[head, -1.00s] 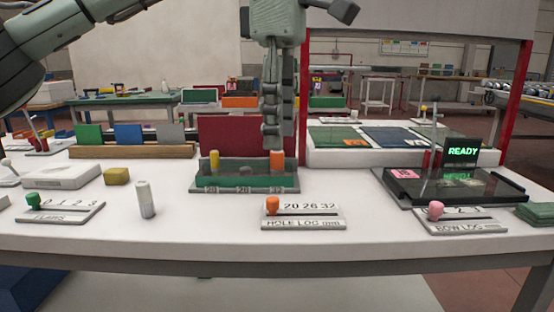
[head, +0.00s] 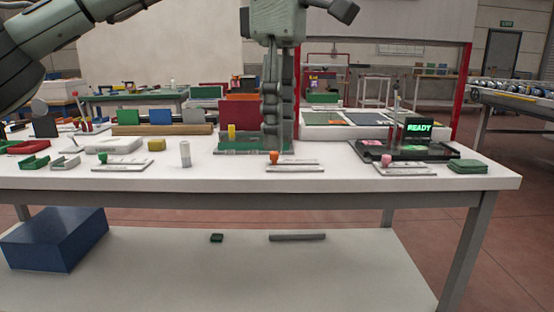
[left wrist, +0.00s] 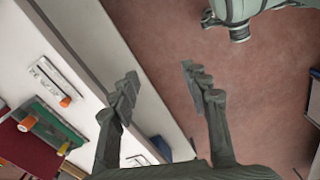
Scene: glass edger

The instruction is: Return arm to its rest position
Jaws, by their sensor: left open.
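My left gripper (head: 277,140) hangs down from its grey-green arm at the upper middle of the head view. In that view it covers part of the green tray (head: 225,150) with the yellow peg (head: 231,131) and part of the dark red panel (head: 240,110). The left wrist view shows the gripper (left wrist: 160,75) open, with nothing between its fingers and red floor beyond them.
The white table (head: 330,178) carries the hole log (head: 294,166), a black tray with a READY display (head: 419,129), and a white cylinder (head: 185,154). A blue box (head: 55,238) stands on the lower shelf. Bare red floor (head: 510,240) lies to the right.

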